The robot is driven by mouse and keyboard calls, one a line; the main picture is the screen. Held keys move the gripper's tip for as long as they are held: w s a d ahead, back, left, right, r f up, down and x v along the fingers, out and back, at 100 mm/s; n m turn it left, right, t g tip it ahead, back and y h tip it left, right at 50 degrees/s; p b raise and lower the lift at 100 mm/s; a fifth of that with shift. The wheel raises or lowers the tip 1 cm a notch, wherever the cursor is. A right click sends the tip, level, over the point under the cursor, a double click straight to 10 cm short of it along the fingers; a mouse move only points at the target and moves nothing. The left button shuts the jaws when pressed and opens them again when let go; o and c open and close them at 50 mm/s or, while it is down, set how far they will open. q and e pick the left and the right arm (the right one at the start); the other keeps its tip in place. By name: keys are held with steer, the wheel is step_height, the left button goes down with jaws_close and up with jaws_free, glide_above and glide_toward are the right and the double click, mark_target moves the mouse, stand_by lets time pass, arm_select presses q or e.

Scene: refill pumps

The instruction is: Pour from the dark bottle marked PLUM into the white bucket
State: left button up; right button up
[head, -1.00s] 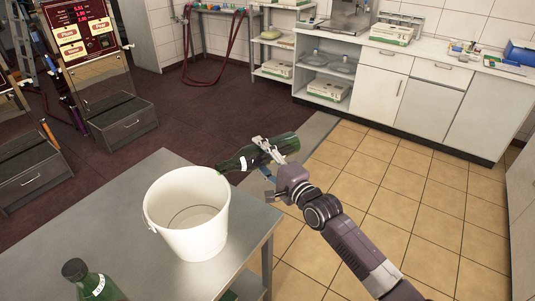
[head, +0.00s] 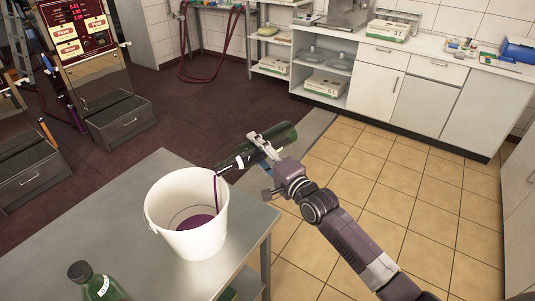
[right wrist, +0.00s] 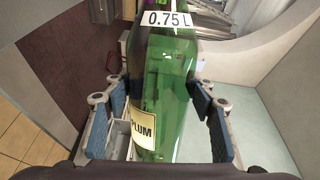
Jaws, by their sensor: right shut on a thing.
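The dark green bottle marked PLUM (head: 243,157) is held tilted, its neck down toward the left, beside and above the bucket's right rim. Its PLUM label shows in the right wrist view (right wrist: 176,100), with a 0.75 L mark nearer the neck. My right gripper (head: 263,146) is shut on this bottle. A thin purple stream (head: 215,190) runs from the mouth down inside the white bucket (head: 182,235). Purple liquid (head: 196,222) covers part of the bucket's floor. The bucket stands upright on the metal table (head: 110,217). My left gripper is not in view.
A second green bottle (head: 103,289) with a dark cap stands at the table's near left, its label not readable. Fuel-pump-like machines (head: 100,75) stand at the back left. A white counter (head: 390,85) is at the back right. Tiled floor lies right of the table.

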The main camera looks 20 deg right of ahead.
steer(key=shift+r, duration=0.2)
steer(key=shift+r+p, duration=0.1)
steer(key=shift+p, duration=0.25)
steer(key=shift+r, duration=0.1)
steer(key=shift+a+r+n+p, duration=0.1)
steer(key=shift+r+n+p, duration=0.1)
steer(key=shift+n+p, duration=0.2)
steer(key=shift+a+r, duration=0.1)
steer(key=shift+r, duration=0.1)
steer(key=shift+p, duration=0.35)
